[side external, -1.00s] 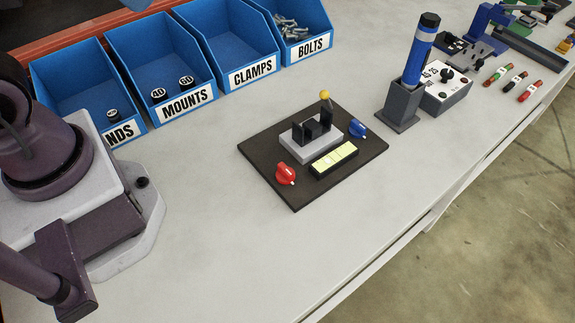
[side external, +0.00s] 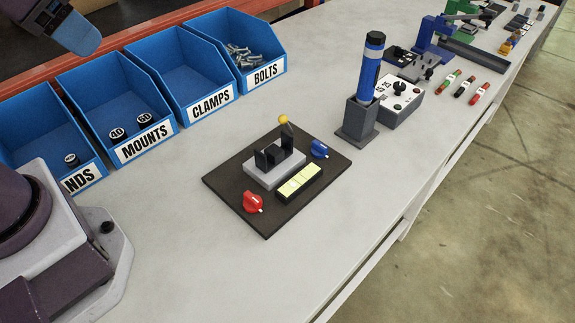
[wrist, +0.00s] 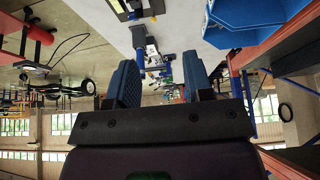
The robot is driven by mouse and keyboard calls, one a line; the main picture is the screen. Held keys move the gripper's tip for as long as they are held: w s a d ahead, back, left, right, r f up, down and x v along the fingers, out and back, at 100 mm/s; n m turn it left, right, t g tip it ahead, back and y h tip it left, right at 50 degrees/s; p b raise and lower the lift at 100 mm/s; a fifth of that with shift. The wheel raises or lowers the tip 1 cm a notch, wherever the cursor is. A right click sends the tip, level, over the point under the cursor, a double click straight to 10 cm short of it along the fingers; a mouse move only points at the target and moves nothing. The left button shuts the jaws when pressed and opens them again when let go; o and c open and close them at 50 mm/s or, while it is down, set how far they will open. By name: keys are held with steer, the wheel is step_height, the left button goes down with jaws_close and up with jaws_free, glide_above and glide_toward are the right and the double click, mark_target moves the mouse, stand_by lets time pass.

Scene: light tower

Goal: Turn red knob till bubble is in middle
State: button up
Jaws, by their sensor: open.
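The red knob (side external: 253,202) sits at the front left corner of a dark square board (side external: 230,207) on the bench, its white mark facing lower right. A yellow-green level vial (side external: 298,184) in a black holder lies between it and a blue knob (side external: 319,150). The bubble is too small to make out. My gripper (wrist: 160,78) is open in the wrist view, its two blue fingers apart with nothing held between them.
A grey block with black uprights (side external: 275,168) and a yellow-tipped lever (side external: 284,121) stands on the board behind the vial. Blue bins (side external: 115,110) line the back left. A blue cylinder in a grey stand (side external: 357,122) is to the right. The bench before the board is clear.

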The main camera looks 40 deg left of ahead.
steer(key=shift+c, duration=0.6)
steer(key=m+g, duration=0.6)
steer(key=m, duration=1.2)
glide_toward(252, 197)
step_height(252, 197, down, 9)
steer(key=shift+s+f, duration=0.1)
steer(key=shift+s, duration=0.05)
jaws_close()
